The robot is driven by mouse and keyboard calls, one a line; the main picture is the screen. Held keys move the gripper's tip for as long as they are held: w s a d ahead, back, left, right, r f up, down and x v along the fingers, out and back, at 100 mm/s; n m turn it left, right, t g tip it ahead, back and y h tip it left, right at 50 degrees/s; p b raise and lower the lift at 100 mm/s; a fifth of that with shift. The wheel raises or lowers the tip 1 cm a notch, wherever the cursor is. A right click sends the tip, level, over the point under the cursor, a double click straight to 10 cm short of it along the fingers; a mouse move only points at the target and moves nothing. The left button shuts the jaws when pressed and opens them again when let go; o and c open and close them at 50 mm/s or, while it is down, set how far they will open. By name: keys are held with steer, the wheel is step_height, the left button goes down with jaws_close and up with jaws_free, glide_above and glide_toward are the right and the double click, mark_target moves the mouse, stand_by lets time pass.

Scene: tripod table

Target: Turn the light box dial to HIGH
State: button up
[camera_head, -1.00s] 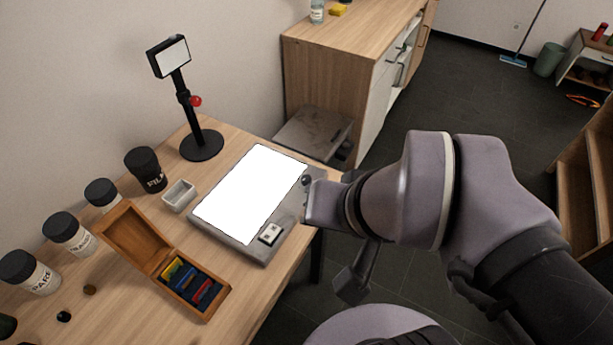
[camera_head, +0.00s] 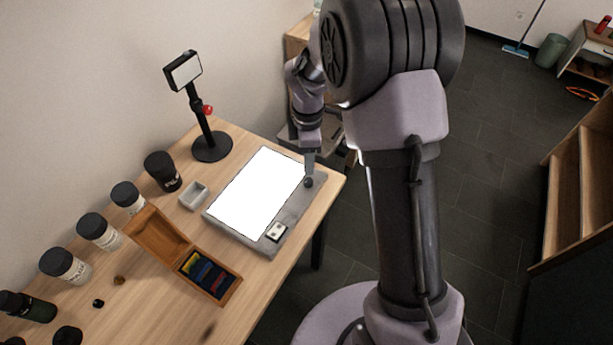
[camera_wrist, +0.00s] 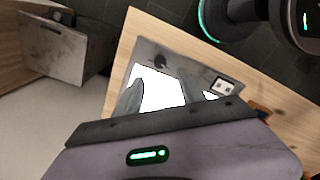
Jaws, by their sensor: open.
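The light box (camera_head: 228,229) lies on the wooden table, a grey slab with a glowing white panel. Its small dark dial (camera_head: 308,183) sits on the right strip of the box, near the far end. The dial also shows in the wrist view (camera_wrist: 160,62), beyond the fingers. My gripper (camera_head: 309,172) points down right over the dial in the head view. In the wrist view my gripper (camera_wrist: 160,92) has its two grey fingers apart with nothing held between them. Contact with the dial cannot be made out. The dial's markings are too small to read.
A small white switch-like piece (camera_head: 276,232) is on the box's near end. A black stand (camera_head: 211,147) with a red knob, a small grey tray (camera_head: 194,196), an open wooden box (camera_head: 216,277) and several dark-lidded jars (camera_head: 99,231) stand to the left.

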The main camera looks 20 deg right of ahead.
mark_target(308, 180)
step_height(308, 180, down, 9)
steer(key=b, duration=0.3)
steer(key=shift+f, duration=0.1)
jaws_close()
